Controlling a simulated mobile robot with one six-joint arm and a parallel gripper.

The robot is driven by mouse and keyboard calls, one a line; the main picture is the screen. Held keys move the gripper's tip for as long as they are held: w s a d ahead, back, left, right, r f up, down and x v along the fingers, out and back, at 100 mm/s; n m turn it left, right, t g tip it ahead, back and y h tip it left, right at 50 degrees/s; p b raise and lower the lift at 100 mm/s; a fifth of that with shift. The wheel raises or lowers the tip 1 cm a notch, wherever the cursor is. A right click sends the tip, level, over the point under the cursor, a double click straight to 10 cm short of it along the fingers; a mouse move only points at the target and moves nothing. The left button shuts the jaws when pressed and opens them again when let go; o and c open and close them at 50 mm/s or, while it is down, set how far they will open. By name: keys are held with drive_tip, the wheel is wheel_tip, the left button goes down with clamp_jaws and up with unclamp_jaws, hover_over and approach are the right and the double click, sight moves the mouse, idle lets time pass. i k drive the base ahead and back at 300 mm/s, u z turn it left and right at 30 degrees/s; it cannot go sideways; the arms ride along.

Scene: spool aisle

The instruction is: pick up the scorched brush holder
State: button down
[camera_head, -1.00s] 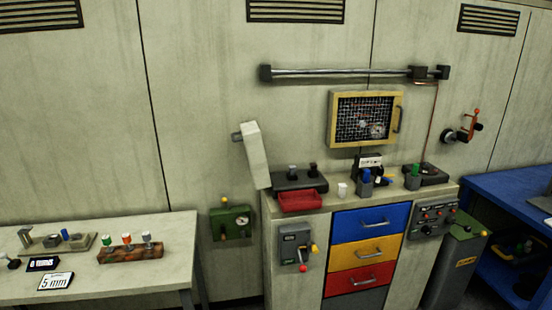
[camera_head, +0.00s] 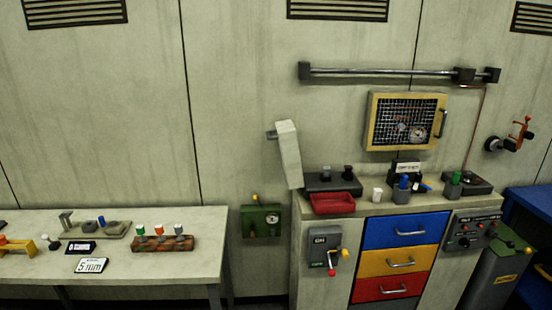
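I cannot tell which thing is the scorched brush holder; no piece is clearly scorched at this size. Small candidate pieces stand on the left bench (camera_head: 150,270): a brown block (camera_head: 165,245) holds three pieces with green, orange and pale tops. A grey-beige tray (camera_head: 118,233) behind it holds small grey parts and a blue-topped piece (camera_head: 101,221). My gripper is not in view.
The drawer cabinet (camera_head: 325,222) has blue, yellow and red drawers and a red tray (camera_head: 333,204) on top. A green box (camera_head: 261,222) hangs between bench and cabinet. A "5 mm" card (camera_head: 91,265) lies on the bench. A blue workbench (camera_head: 534,200) stands right.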

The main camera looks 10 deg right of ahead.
sight(347, 168)
drive_tip(key=u, duration=0.25)
drive_tip(key=i, duration=0.95)
drive_tip(key=z, duration=0.3)
